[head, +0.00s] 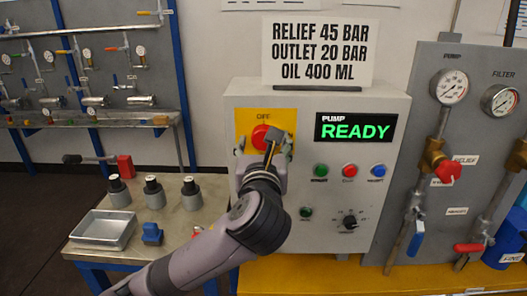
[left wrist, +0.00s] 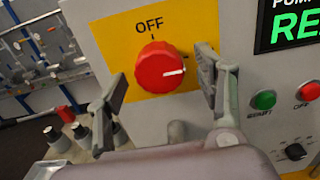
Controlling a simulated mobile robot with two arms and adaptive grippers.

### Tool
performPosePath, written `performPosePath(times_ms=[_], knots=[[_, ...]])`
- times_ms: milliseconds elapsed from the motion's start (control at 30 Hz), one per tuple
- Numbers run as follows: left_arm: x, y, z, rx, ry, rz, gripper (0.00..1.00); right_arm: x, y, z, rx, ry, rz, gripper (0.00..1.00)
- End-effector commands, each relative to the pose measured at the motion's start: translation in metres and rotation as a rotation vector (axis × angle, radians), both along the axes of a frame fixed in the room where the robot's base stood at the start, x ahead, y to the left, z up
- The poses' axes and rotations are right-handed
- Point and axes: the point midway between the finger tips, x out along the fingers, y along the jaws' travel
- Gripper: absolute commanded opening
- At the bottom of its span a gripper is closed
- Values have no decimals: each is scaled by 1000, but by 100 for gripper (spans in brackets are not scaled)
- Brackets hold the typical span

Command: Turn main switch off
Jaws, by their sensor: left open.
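The main switch is a red round knob (head: 259,135) on a yellow plate (head: 283,118) at the upper left of the grey control box. In the left wrist view the knob (left wrist: 158,68) shows a white mark pointing right, while the word OFF stands above it. My left gripper (head: 264,148) is in front of the switch and partly covers it. I cannot tell whether the right finger touches the plate. My right gripper is not in view.
The box carries a green READY display (head: 355,129), push buttons (head: 349,170) and a black selector (head: 349,222). Right of it stands a grey panel with gauges (head: 449,87) and valves. A bench at left holds a metal tray (head: 104,230), several grey cylinders (head: 155,192) and a blue part (head: 152,233).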

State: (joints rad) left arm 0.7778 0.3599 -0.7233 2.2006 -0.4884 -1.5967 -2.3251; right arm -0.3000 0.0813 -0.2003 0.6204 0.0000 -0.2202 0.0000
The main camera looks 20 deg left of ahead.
Motion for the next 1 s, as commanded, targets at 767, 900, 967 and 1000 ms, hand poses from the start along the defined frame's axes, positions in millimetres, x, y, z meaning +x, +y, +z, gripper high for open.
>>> performPosePath(times_ms=[767,900,967,1000], knots=[[14,4,0,-1,0,-1,43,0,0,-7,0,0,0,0],[14,4,0,-1,0,-1,33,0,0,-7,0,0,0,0],[14,4,0,-1,0,-1,29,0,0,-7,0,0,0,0],[14,4,0,-1,0,-1,27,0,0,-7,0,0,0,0]])
